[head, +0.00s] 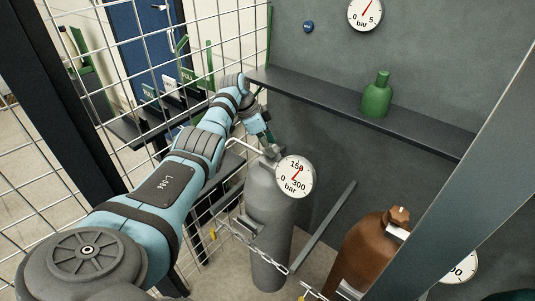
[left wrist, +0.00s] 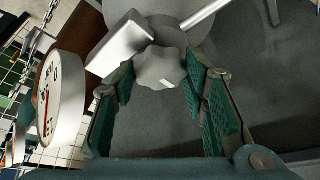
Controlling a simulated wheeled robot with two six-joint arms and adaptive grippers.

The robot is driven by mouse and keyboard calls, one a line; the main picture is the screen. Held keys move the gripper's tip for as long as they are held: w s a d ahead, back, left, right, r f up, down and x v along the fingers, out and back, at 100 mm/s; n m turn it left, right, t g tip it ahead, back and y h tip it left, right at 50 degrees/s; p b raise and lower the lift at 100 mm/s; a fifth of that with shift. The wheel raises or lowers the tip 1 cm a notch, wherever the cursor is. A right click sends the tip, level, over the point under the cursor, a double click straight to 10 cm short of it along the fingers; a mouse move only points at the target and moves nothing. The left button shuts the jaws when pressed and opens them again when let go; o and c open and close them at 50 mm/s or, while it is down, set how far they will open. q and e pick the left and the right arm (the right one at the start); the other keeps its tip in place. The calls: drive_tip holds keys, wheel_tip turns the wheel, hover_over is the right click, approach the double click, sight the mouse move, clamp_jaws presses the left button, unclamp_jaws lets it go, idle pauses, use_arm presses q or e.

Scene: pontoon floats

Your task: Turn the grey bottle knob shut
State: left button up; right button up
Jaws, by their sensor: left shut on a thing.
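The grey bottle (head: 268,215) stands upright behind a chain, with a round white gauge (head: 294,176) near its top. My left arm reaches over from the left. My left gripper (head: 270,146) is at the bottle's top and mostly hides the knob in the head view. In the left wrist view the grey lobed knob (left wrist: 160,68) sits between the two green-padded fingertips of my left gripper (left wrist: 160,82), which is shut on it. The gauge also shows at the left of that view (left wrist: 58,100). My right gripper is not in view.
A brown bottle (head: 365,249) with its own knob (head: 398,215) stands to the right. A shelf (head: 330,101) with a green bottle (head: 377,97) runs along the back wall. A wire mesh panel (head: 100,90) is behind my left arm. A chain (head: 255,251) crosses the grey bottle.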

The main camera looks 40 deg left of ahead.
use_arm(q)
drive_tip(key=shift+d+f+m+b, duration=0.1)
drive_tip(key=shift+f+m+b, duration=0.05)
drive_tip(key=shift+m+b, duration=0.4)
drive_tip(key=shift+h, duration=0.3)
drive_tip(key=o, duration=0.9)
drive_tip(key=shift+o, duration=1.4)
drive_tip(key=shift+w, duration=0.15)
drive_tip(key=shift+r, duration=0.2)
drive_tip(key=v, duration=1.1)
drive_tip(key=shift+r, duration=0.35)
